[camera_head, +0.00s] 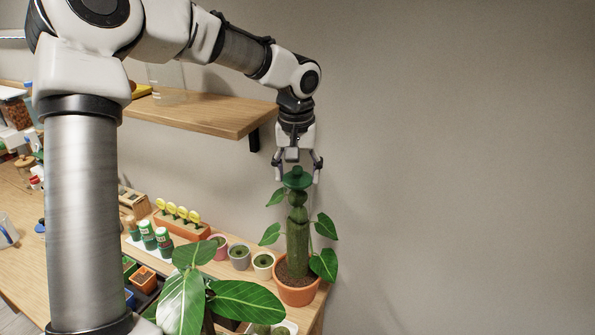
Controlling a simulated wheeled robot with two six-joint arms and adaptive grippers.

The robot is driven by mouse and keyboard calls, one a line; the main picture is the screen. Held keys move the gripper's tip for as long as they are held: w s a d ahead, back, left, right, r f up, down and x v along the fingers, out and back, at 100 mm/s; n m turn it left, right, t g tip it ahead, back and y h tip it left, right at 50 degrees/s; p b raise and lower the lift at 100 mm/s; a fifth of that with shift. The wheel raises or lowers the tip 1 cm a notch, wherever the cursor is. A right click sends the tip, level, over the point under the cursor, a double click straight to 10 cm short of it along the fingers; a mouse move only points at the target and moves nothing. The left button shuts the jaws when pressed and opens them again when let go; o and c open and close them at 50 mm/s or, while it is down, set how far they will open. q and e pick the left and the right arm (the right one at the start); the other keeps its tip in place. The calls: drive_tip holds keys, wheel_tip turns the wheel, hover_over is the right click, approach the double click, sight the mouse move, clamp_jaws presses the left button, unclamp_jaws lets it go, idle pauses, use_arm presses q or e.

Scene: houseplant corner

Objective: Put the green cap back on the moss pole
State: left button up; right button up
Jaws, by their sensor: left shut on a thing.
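The moss pole (297,243) stands upright in a terracotta pot (297,292) at the right end of the table, with several heart-shaped leaves around it. The green cap (297,180) is a wide dark-green disc with a small knob on top. It is right over the upper end of the pole and looks roughly level. My left gripper (297,173) points down from above, with one finger on each side, and is shut on the cap. I cannot tell whether the cap touches the pole top or hangs just above it. My right gripper is out of view.
A wooden wall shelf (200,112) juts out left of my left wrist. Small potted cacti (239,257), green-capped bottles (147,235) and an orange planter with yellow markers (181,222) stand left of the pot. A big-leaved plant (185,295) is in front. The right side is bare wall.

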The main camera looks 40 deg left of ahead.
use_arm(q)
drive_tip(key=o, duration=0.9)
drive_tip(key=shift+o, duration=0.5)
drive_tip(key=shift+r, duration=0.15)
drive_tip(key=shift+r+p, duration=2.95)
drive_tip(key=shift+r, duration=0.45)
clamp_jaws()
drive_tip(key=shift+f, duration=0.15)
